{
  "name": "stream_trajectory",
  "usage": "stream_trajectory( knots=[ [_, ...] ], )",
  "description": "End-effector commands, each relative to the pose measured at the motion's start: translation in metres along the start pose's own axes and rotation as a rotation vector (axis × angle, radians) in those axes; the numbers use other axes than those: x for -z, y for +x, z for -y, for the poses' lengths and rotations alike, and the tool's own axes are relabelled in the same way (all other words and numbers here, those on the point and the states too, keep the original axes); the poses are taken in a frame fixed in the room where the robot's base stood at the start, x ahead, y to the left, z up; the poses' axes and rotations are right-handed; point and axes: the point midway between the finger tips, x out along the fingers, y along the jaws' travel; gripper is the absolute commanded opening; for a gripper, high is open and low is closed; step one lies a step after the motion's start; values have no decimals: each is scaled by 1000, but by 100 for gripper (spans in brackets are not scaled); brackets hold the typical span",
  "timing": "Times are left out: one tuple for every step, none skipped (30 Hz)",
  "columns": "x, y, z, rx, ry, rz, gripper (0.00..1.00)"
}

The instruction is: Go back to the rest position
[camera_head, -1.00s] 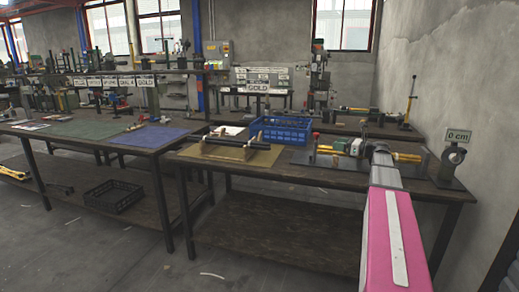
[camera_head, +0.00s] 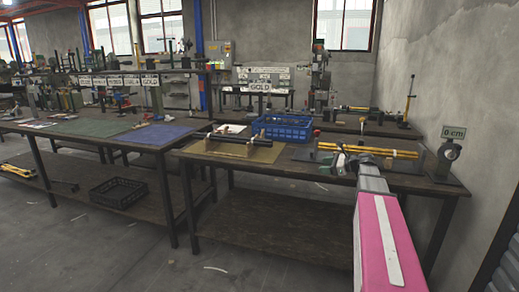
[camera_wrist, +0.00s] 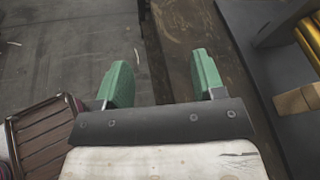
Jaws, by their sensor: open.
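My gripper (camera_wrist: 160,85) is open, with two green fingers spread apart in the wrist view. Nothing is between them; the floor and a strip of brown wood show there. In the head view my gripper (camera_head: 337,165) is at the end of my pink arm, over the front edge of the right workbench (camera_head: 278,176). It is just in front of a fixture with yellow rods (camera_head: 395,153), which appears at the upper right of the wrist view (camera_wrist: 309,40). My gripper looks apart from it.
A blue crate (camera_head: 283,128) and a dark bar on a tan mat (camera_head: 268,153) lie to the left on the bench. A gauge marked "0 cm" (camera_head: 448,158) stands at the right, near the wall. A black crate (camera_head: 119,192) sits on the left bench's lower shelf.

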Motion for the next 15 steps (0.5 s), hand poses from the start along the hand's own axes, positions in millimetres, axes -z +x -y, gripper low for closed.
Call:
stream_trajectory(
  knots=[
    [8,10,-17,-22,-40,-36,62],
    [14,15,-25,-36,-70,-61,62],
    [22,22,-38,-59,-115,-96,62],
    [28,27,-48,-79,-153,-125,62],
    [36,33,-60,-104,-195,-156,62],
    [46,41,-77,-141,-256,-200,62],
    [55,47,-92,-176,-311,-236,62],
    [64,53,-108,-214,-369,-273,62],
    [77,60,-131,-274,-455,-322,62],
    [87,64,-148,-323,-523,-359,62],
    [96,67,-165,-377,-592,-392,62],
    [108,70,-186,-450,-684,-432,62],
    [116,72,-202,-509,-753,-460,62],
    [125,72,-217,-569,-823,-485,62],
    [135,72,-237,-654,-917,-512,62]
  ],
)
